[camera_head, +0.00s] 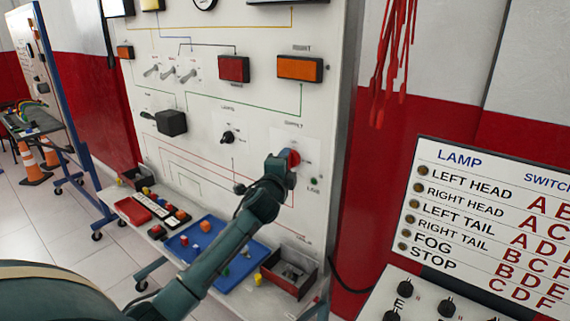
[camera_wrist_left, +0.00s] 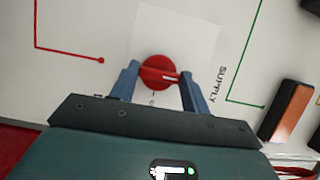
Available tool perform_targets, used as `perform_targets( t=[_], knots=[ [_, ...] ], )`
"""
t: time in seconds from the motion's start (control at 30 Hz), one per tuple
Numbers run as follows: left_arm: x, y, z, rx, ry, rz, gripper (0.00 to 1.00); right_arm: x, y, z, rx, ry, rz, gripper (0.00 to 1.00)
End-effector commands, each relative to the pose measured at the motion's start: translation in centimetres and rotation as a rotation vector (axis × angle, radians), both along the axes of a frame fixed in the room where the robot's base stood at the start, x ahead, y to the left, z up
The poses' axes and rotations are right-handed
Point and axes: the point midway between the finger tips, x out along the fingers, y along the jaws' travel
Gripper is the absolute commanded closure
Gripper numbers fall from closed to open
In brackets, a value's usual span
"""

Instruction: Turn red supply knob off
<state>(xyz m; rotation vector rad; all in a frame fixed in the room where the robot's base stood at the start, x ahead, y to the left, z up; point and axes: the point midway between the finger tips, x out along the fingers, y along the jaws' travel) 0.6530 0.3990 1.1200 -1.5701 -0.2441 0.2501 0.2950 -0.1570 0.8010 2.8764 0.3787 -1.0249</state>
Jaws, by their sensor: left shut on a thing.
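The red supply knob (camera_head: 294,158) is on the white upright panel, on a pale square plate, right of the black lamps knob (camera_head: 227,137). In the left wrist view the red knob (camera_wrist_left: 158,72) is round with a pale pointer line running toward the right, and the word SUPPLY is printed beside it. My left gripper (camera_head: 287,162) reaches the knob from the front. In the wrist view its two blue fingers (camera_wrist_left: 160,85) stand on either side of the knob, shut on it. The knob's left side is hidden by the gripper in the head view. My right gripper is not in view.
A shelf below the panel holds a blue tray (camera_head: 245,283) with small blocks and a dark red-edged box (camera_head: 290,272). An orange indicator (camera_head: 300,68) is above the knob. A lamp switch board (camera_head: 480,220) stands at the right.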

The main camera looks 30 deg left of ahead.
Motion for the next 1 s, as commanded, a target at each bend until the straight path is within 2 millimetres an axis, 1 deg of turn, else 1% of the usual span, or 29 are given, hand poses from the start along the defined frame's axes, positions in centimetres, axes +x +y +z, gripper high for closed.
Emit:
perform_targets(
  t=[0.17, 0.2, 0.43, 0.67, 0.77, 0.87, 1.0],
  knots=[
    [0.0, 0.0, 0.0, -0.005, -0.001, 0.001, 0.76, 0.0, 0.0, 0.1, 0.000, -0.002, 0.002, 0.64],
    [0.0, 0.0, 0.0, -0.005, -0.001, 0.001, 0.50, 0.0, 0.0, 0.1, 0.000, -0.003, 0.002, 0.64],
    [0.0, 0.0, 0.0, -0.003, -0.001, 0.000, 0.32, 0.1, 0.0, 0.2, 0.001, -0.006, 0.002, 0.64],
    [0.0, 0.0, 0.0, -0.002, -0.001, 0.000, 0.32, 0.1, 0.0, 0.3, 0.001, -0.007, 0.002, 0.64],
    [-0.4, -0.2, 0.0, -0.001, -0.001, 0.000, 0.32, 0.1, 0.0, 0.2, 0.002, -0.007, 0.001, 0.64],
    [-1.4, -0.5, -0.1, 0.000, 0.000, -0.001, 0.32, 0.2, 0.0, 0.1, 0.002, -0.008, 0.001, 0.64],
    [-3.8, -1.2, -0.2, 0.001, 0.000, -0.002, 0.32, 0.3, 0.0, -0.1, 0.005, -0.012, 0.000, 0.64]
  ],
)
